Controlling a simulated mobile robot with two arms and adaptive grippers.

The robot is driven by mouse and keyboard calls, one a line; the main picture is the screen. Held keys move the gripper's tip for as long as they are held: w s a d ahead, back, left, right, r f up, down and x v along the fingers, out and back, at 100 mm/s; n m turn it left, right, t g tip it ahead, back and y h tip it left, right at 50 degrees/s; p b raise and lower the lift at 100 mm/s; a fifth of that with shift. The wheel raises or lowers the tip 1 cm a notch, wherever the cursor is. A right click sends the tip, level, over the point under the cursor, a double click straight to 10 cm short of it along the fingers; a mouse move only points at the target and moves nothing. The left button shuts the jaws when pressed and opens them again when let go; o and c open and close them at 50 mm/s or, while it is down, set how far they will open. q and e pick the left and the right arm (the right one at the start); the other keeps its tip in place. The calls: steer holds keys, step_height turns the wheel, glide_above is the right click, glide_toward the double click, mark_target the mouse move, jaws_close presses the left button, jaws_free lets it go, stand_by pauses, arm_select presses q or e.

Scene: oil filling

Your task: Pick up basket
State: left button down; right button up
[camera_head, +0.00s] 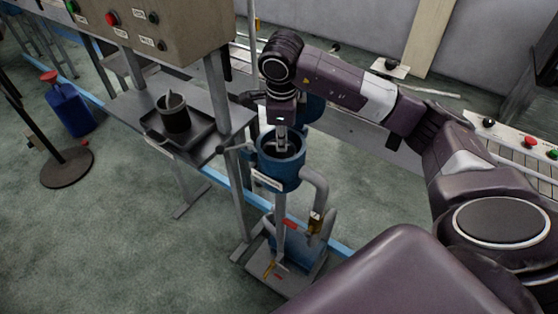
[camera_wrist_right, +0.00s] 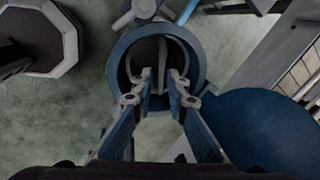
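My right gripper (camera_head: 282,143) points straight down into the mouth of a blue cylindrical housing (camera_head: 280,177) in the head view. In the right wrist view the gripper (camera_wrist_right: 161,82) has its two fingers apart, with a gap between the tips. The round blue housing (camera_wrist_right: 115,68) opens below them. Inside it I see a dark hollow with a thin grey bar and curved rim, which look like the basket and its handle (camera_wrist_right: 161,52). The bar lines up with the gap between the fingertips; I cannot tell whether they touch it. My left gripper is out of view.
A dark cup (camera_head: 174,117) stands in a tray on a metal bench (camera_head: 125,106) at the left. A blue jug (camera_head: 69,109) with a red cap is on the floor. A grey pipe (camera_head: 319,187) rises beside the housing. A control panel (camera_head: 520,150) is at the right.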

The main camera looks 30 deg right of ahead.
mark_target(269, 148)
steer(key=shift+w+d+f, duration=0.1)
steer(key=shift+w+f, duration=0.1)
steer(key=shift+f, duration=0.4)
steer(key=shift+w+d+f, duration=0.1)
steer(key=shift+w+f, duration=0.05)
steer(key=shift+f, duration=0.7)
steer(key=c, duration=0.4)
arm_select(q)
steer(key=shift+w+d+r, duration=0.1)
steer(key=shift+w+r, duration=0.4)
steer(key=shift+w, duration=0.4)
arm_select(e)
jaws_close()
arm_select(q)
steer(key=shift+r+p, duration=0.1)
steer(key=shift+p, duration=0.2)
arm_select(e)
steer(key=shift+r, duration=0.2)
